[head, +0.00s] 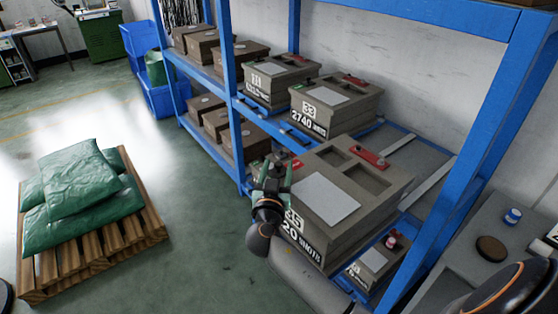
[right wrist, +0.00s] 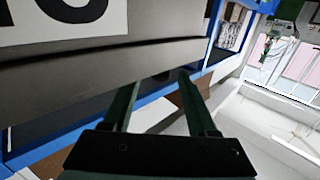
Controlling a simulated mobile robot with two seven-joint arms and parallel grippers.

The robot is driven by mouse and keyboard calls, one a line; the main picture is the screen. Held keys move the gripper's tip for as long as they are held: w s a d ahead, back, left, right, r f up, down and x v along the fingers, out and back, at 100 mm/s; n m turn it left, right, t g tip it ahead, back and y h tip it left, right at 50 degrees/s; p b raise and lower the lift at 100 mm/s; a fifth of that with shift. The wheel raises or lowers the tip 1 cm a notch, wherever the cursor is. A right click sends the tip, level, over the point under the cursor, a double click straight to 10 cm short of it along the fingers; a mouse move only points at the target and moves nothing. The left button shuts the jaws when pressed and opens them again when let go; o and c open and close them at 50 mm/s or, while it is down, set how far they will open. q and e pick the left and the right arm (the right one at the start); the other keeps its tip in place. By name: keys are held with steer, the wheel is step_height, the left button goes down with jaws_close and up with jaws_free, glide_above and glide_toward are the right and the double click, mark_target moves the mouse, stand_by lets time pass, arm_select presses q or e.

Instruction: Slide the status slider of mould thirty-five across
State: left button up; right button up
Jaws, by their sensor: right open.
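Mould thirty-five (head: 385,185) is a large grey-brown box on the blue shelf; its front label, reading 35, is partly hidden by my right gripper. A red slider piece (head: 369,158) lies on its top near the back, beside rectangular recesses and a blank pale plate (head: 325,197). My right gripper (head: 275,168) is at the box's left front corner, open with its green fingers pointing up in the picture. In the right wrist view the open fingers (right wrist: 160,78) are empty, close to a grey-brown box side (right wrist: 100,55) with a white label. My left gripper is not in view.
Mould 33 (head: 340,115) and other boxes stand further left on the shelf. A blue upright (head: 455,145) rises at the right. A smaller box (head: 372,263) sits below. Green sacks (head: 75,185) lie on a pallet at left; the floor between is clear.

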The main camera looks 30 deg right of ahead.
steer(key=shift+w+d, duration=0.1)
stand_by(0.3)
jaws_close()
stand_by(0.4)
stand_by(0.9)
